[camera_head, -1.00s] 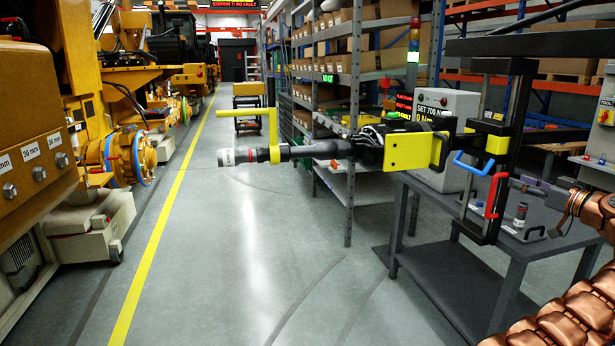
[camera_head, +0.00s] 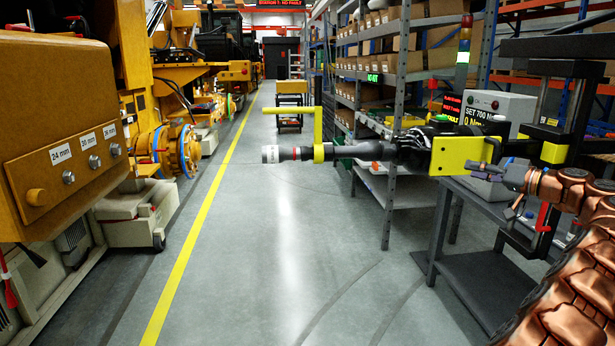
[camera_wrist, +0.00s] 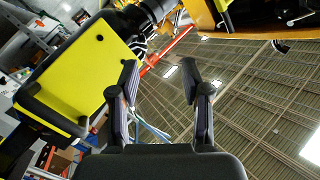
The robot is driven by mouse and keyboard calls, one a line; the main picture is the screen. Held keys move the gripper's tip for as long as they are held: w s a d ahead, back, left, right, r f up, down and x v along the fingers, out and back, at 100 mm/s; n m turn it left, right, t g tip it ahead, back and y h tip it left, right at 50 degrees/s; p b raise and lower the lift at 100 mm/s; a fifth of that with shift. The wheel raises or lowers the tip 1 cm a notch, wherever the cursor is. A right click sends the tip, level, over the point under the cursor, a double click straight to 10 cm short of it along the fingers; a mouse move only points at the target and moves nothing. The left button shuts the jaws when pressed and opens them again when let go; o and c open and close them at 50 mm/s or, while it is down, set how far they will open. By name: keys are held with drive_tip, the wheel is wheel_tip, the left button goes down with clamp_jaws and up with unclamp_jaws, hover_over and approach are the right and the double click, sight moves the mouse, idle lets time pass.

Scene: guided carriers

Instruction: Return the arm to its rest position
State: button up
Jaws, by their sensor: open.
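My gripper (camera_head: 488,158) is at the end of my copper-coloured arm at the right of the head view. It appears in front of the right end of a nutrunner-like tool (camera_head: 375,152) with a yellow plate (camera_head: 457,155). In the wrist view my gripper (camera_wrist: 160,82) is open, its two dark fingers apart with nothing between them. The yellow plate (camera_wrist: 85,70) lies close to the left finger there. I cannot tell whether they touch.
A dark workbench (camera_head: 475,205) with a grey controller box (camera_head: 500,105) stands at the right, behind my arm. A shelf rack (camera_head: 395,70) stands behind the tool. Yellow machinery (camera_head: 60,130) lines the left. The grey floor aisle (camera_head: 270,230) is clear.

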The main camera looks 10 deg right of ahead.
drive_tip(key=w+a+g+y, duration=0.2)
drive_tip(key=a+g, duration=0.1)
drive_tip(key=a, duration=1.1)
drive_tip(key=s+a+f+n+g+y, duration=0.1)
drive_tip(key=s+a+f+g, duration=0.15)
drive_tip(key=a, duration=0.85)
drive_tip(key=s+a+f+g, duration=0.1)
drive_tip(key=s+a+g, duration=0.3)
drive_tip(key=a, duration=0.8)
drive_tip(key=s+a+f+g+h, duration=0.2)
drive_tip(key=s+a+f, duration=0.2)
drive_tip(key=s, duration=0.3)
drive_tip(key=s+a+f+n+g+h, duration=0.15)
drive_tip(key=s+a+f, duration=0.25)
drive_tip(key=s, duration=0.4)
drive_tip(key=s+a+f+m+g+h, duration=0.1)
drive_tip(key=s+a+f+g+h, duration=0.1)
drive_tip(key=s+a+f, duration=0.35)
drive_tip(key=s+d+f+g+h, duration=0.1)
drive_tip(key=s+d+f, duration=0.3)
drive_tip(key=s, duration=0.6)
drive_tip(key=s+d+f+g+h, duration=0.1)
drive_tip(key=s+d+f+h, duration=0.2)
drive_tip(key=s, duration=0.7)
drive_tip(key=shift+s+d+f+h, duration=0.35)
drive_tip(key=shift+d+h, duration=0.2)
drive_tip(key=shift+d, duration=0.35)
